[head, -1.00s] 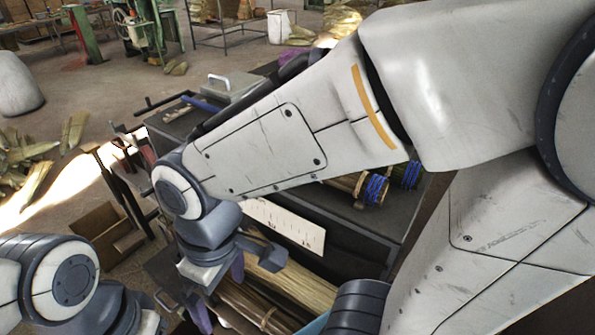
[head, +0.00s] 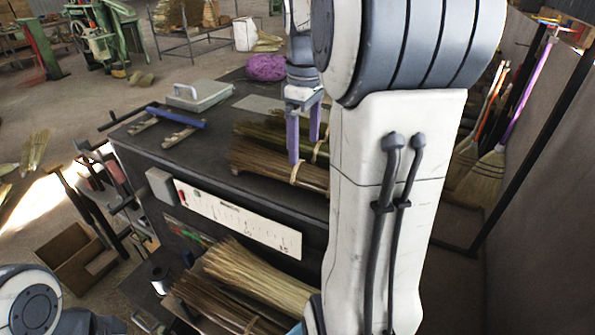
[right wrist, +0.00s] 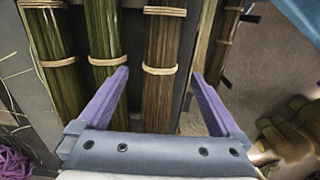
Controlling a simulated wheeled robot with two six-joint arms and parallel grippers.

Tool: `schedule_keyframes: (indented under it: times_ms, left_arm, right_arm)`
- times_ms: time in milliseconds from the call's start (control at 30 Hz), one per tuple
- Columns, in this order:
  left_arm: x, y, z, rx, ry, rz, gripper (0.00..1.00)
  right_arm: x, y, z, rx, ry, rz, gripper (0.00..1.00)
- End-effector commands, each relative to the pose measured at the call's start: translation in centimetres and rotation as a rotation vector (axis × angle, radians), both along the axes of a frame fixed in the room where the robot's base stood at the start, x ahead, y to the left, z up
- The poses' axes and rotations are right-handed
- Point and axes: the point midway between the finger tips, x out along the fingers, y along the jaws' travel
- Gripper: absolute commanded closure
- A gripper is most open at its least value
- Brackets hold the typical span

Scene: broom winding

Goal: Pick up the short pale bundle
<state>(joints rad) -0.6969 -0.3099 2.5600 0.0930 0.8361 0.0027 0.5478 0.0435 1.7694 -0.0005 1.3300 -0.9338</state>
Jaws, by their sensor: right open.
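A pale straw bundle (head: 262,275) lies beside a darker brown bundle (head: 215,305) on the low shelf at the front of the dark bench. Its right end is hidden by my right arm. My right gripper (head: 304,142) is open, its purple fingers pointing down over the bundles on the bench top. In the right wrist view, the open fingers (right wrist: 160,78) straddle a tied brown bundle (right wrist: 161,100) in the picture; I cannot tell the height gap. A narrow pale strip (right wrist: 203,40) shows beyond the bench edge. My left gripper is out of view.
Green-brown bundles (right wrist: 105,35) lie beside the brown one on the bench top. A white ruler plate (head: 240,217) runs along the bench front, above the low shelf. A grey metal box (head: 198,96) and purple twine (head: 265,67) lie farther back.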

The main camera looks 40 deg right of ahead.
Motion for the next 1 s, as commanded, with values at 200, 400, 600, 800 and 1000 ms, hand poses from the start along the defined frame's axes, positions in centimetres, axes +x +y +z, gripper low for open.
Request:
schedule_keyframes:
  times_ms: [200, 400, 600, 800, 1000]
  left_arm:
    - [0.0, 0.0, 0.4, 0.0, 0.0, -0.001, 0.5]
    - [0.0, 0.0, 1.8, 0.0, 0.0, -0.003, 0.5]
    - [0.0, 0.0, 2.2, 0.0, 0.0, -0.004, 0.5]
    - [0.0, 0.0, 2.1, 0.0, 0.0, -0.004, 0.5]
    - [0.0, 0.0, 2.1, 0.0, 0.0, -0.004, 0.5]
  right_arm:
    - [0.0, 0.1, -2.1, 0.001, 0.0, 0.0, 0.0]
    - [0.2, 0.3, -4.4, 0.004, 0.005, 0.0, 0.0]
    - [0.3, 0.2, -7.0, 0.001, 0.0, 0.0, 0.0]
    - [0.3, 0.2, -7.4, -0.001, -0.001, 0.0, 0.0]
    - [0.3, 0.2, -7.3, -0.001, -0.001, 0.0, 0.54]
